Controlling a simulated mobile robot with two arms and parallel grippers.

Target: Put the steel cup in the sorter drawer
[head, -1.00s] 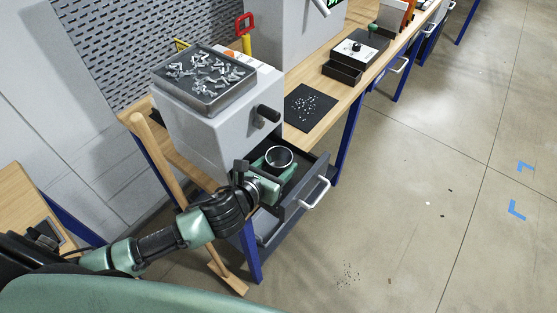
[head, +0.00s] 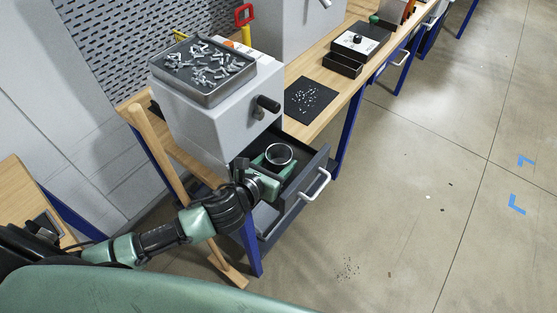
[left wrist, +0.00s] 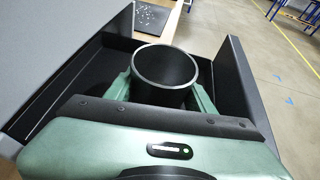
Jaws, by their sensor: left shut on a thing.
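The steel cup (head: 279,154) is a round open cup with a bright rim and a dark inside. My left gripper (head: 271,164) is shut on it, with one green finger on each side. In the left wrist view the cup (left wrist: 165,70) stands upright between the fingers, inside the outline of the open drawer. The sorter drawer (head: 318,160) is dark, with a light bar handle, and is pulled out below the grey sorter. The cup hides part of the drawer floor, and I cannot tell whether its base touches it. My right gripper is not in view.
The grey sorter (head: 215,125) carries a tray of metal parts (head: 205,72) and a black knob (head: 268,104). A black mat with small bits (head: 308,98) lies on the bench. A wooden handle (head: 160,150) leans close to my left arm. The floor at right is clear.

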